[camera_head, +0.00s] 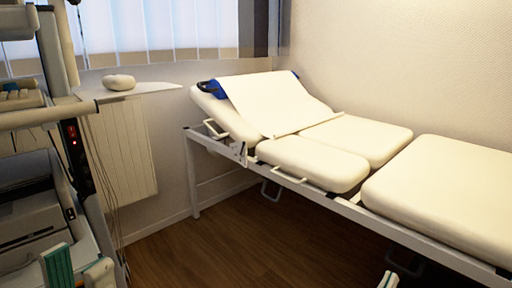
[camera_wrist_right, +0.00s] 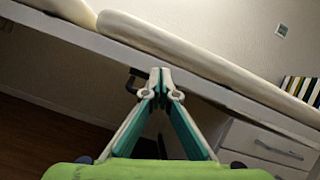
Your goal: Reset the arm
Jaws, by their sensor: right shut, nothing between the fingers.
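My right gripper (camera_wrist_right: 160,76) is shut and empty in the right wrist view. Its white and teal fingers meet at the tips, in front of the edge of the examination bed (camera_wrist_right: 215,88). In the head view only a small pale tip of my right gripper (camera_head: 389,280) shows at the bottom edge, in front of the bed. My left gripper (camera_head: 78,268) is at the bottom left of the head view. Its teal and white fingers stand apart with nothing seen between them.
The cream examination bed (camera_head: 442,188) fills the right side, with a white sheet (camera_head: 275,105) on its raised head. A medical cart (camera_head: 28,225) stands at left, close to my left gripper. A radiator (camera_head: 125,150) is behind. Drawers (camera_wrist_right: 268,150) show in the wrist view. Wooden floor (camera_head: 235,240) is clear.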

